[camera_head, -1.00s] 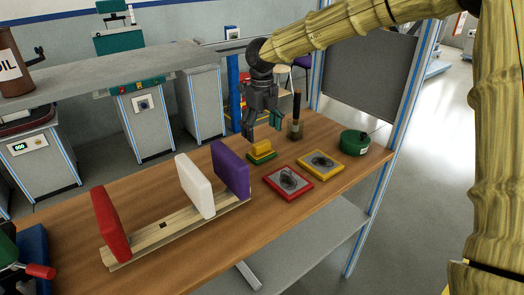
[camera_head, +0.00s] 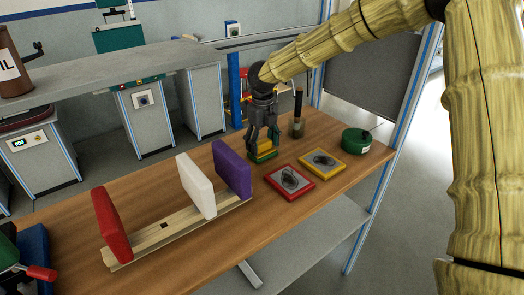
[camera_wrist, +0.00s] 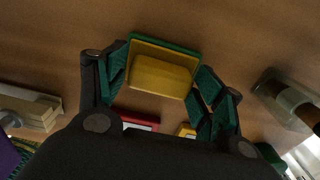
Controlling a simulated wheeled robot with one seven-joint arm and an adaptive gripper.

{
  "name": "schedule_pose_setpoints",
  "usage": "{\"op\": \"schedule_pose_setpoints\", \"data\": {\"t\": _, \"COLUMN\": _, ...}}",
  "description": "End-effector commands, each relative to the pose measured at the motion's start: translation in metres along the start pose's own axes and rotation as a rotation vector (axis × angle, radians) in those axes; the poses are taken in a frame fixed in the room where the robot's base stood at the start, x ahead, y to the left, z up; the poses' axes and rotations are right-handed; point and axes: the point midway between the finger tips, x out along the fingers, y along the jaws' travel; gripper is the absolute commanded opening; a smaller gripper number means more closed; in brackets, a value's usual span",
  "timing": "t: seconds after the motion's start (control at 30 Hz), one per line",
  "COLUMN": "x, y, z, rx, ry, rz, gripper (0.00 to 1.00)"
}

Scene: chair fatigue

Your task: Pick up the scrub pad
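The scrub pad (camera_head: 264,156) is a small block with a green base and a yellow raised top. It lies on the wooden table behind the red-framed tile. My gripper (camera_head: 263,143) is lowered over it from above. In the wrist view, the scrub pad (camera_wrist: 160,74) sits between the two green-padded fingers of my gripper (camera_wrist: 160,85), one on each side of the yellow part. The fingers are spread, with narrow gaps seeming to remain beside the yellow part. The pad appears to rest on the table.
A red-framed tile (camera_head: 289,181) and a yellow-framed tile (camera_head: 323,163) lie in front. A dark-handled bottle-like object (camera_head: 297,118) stands behind and a green round container (camera_head: 356,141) to the right. A wooden rack (camera_head: 166,224) with red, white and purple blocks stands left.

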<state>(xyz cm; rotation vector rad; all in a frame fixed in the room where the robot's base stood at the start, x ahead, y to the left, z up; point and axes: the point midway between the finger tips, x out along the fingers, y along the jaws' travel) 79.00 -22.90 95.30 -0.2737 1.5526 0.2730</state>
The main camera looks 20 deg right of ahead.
Motion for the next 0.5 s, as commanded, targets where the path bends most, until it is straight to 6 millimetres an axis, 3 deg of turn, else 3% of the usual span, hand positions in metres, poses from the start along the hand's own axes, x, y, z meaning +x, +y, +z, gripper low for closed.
{"op": "schedule_pose_setpoints", "data": {"t": 0.03, "x": 0.0004, "y": 0.0000, "z": -0.0001, "rx": 0.000, "ry": 0.000, "rz": 0.000, "gripper": 0.51}}
{"op": "schedule_pose_setpoints", "data": {"t": 0.13, "x": 0.0004, "y": 0.0000, "z": -0.0001, "rx": 0.000, "ry": 0.000, "rz": 0.000, "gripper": 0.33}}
{"op": "schedule_pose_setpoints", "data": {"t": 0.5, "x": -0.0049, "y": -0.0002, "z": 0.0002, "rx": 0.001, "ry": -0.002, "rz": 0.000, "gripper": 0.33}}
